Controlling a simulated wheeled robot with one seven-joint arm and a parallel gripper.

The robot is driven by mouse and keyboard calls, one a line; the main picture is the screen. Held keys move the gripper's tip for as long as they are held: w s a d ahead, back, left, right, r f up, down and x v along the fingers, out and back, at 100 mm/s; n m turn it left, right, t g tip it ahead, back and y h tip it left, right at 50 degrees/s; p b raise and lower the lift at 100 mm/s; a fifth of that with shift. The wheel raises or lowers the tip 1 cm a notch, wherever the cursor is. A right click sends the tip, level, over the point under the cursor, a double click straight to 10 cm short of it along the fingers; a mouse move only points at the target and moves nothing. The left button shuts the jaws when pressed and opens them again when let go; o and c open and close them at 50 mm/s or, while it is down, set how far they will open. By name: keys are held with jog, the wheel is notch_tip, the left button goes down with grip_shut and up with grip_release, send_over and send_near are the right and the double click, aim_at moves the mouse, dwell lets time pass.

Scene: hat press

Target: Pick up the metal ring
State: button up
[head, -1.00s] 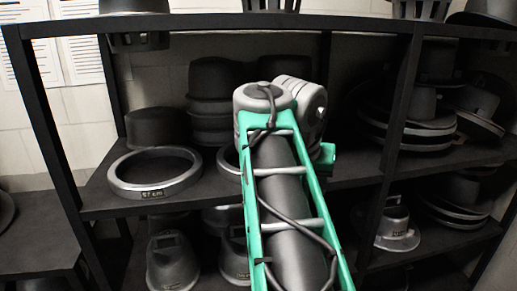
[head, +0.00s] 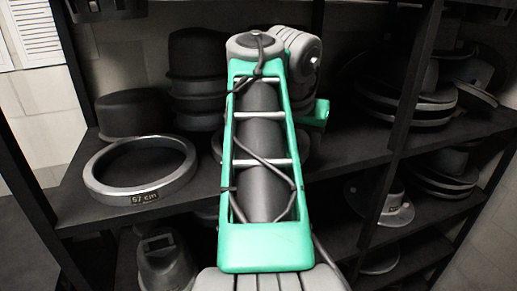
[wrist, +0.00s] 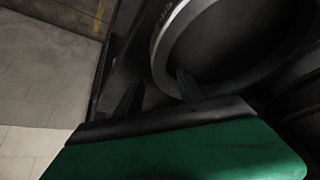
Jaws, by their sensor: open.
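The metal ring (head: 122,193), a silvery band with a "57 cm" label, lies flat on the shelf at the left in the head view. In the wrist view the ring (wrist: 163,62) fills the upper right. My gripper (wrist: 159,76) is open and empty there, near the ring's rim. One dark finger shows outside the rim, and the other overlaps the band. I cannot tell how far the fingers are above the shelf or whether they touch the ring. In the head view my gripper is hidden behind my green arm.
A shelf upright (head: 47,80) is left of the ring. Several hats (head: 420,105) fill the right bay. A grey block (head: 165,262) sits on the lower shelf.

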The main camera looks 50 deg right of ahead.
jog(key=x, duration=0.2)
jog(key=shift+d+f+b, duration=0.15)
jog(key=shift+f+b, duration=0.15)
jog(key=shift+r, duration=0.1)
jog(key=shift+c, duration=0.5)
grip_shut()
dwell(0.5)
